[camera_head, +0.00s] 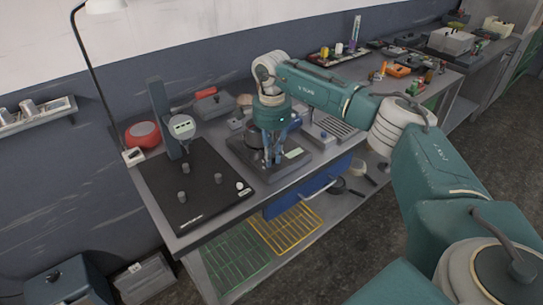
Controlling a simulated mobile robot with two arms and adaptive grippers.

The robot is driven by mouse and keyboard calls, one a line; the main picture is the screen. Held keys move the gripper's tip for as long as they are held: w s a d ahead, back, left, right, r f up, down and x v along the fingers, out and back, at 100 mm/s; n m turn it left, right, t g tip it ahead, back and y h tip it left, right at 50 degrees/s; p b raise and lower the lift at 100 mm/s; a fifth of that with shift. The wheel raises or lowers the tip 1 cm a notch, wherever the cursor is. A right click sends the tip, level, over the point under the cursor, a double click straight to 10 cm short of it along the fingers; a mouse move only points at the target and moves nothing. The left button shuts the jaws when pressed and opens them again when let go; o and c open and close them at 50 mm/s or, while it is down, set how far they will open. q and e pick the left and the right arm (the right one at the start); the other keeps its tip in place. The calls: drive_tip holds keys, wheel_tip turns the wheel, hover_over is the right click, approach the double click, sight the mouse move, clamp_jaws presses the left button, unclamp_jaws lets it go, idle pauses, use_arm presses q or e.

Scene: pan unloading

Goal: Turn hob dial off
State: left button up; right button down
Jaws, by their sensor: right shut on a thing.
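My right gripper (272,155) points down over a dark, flat unit (246,160) on the workbench, which I take for the hob. A pale panel (294,153) shows on the unit's right side. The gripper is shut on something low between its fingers. The fingers hide that thing, so I cannot tell whether it is the hob dial. No dial shows clearly on the unit, and I cannot read any setting. My left gripper is not in view.
A black plate (205,208) with several small pegs and a digital gauge (182,127) stands at the left of the bench. A red round object (142,134) is behind it. A grey device (338,130) lies right of the gripper.

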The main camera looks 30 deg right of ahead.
sight(273, 158)
drive_tip(key=shift+w+d+r+n, duration=0.15)
drive_tip(key=shift+n, duration=0.85)
drive_tip(key=c, duration=1.7)
unclamp_jaws()
wheel_tip(273, 158, up, 12)
drive_tip(key=shift+f, duration=0.1)
